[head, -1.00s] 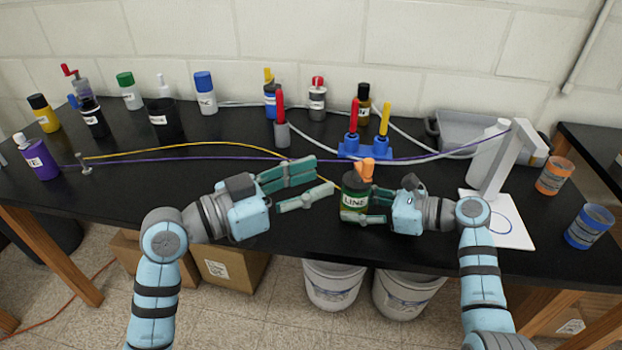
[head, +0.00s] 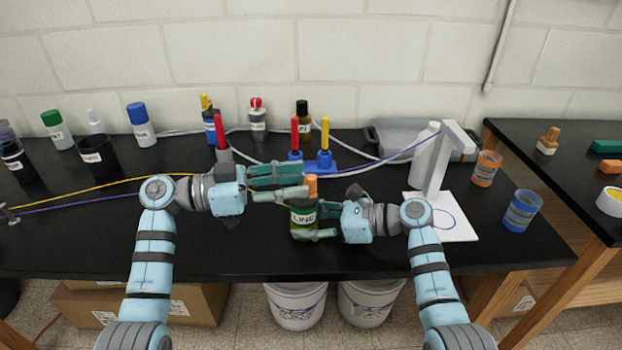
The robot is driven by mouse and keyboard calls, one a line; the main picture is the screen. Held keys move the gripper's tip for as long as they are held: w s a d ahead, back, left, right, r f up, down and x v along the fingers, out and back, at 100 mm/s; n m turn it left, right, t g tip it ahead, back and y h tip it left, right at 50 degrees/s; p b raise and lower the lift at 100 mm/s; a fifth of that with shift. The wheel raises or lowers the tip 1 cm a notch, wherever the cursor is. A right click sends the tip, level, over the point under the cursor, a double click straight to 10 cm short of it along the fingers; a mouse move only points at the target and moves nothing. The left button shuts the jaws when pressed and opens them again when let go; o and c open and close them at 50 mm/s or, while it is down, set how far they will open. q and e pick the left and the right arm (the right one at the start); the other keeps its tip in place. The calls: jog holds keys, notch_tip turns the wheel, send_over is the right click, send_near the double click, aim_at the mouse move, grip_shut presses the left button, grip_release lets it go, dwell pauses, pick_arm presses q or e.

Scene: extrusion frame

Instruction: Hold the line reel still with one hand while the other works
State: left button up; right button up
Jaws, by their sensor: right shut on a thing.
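The line reel (head: 304,219) is a dark green can labelled "LINE" with an orange top (head: 311,184). It stands upright near the front of the black table. My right gripper (head: 316,226) is shut on the reel from the right, low on its body. My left gripper (head: 312,181) is at the height of the orange top, from the left. Its fingers look apart, one behind the other. I cannot tell whether they touch the top. A yellow line (head: 110,186) runs in from the left and disappears behind my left arm.
A purple line (head: 392,155) runs to the white stand (head: 437,180) at right. A blue holder (head: 322,162) with red and yellow handles is behind the reel. Bottles and cups line the back. An orange cup (head: 486,168) and a blue cup (head: 521,210) stand at the right end.

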aim_at(315, 178)
pick_arm(q)
jog(key=d, duration=0.3)
jog(key=shift+w+d, duration=0.25)
jog(key=shift+d, duration=0.15)
jog(key=shift+c, duration=0.6)
grip_shut()
jog(key=shift+d+n+t, duration=0.15)
jog(key=shift+n+t, duration=0.45)
jog(key=shift+t, duration=0.3)
jog(key=shift+w+d+n+t+y, duration=0.15)
jog(key=shift+n+t+y, duration=0.3)
jog(key=shift+t, duration=0.3)
jog(key=shift+w+d+n+t+y, duration=0.1)
jog(key=shift+n+t+y, duration=0.15)
jog(key=shift+n+t, duration=0.4)
jog(key=shift+o, duration=0.6)
grip_release()
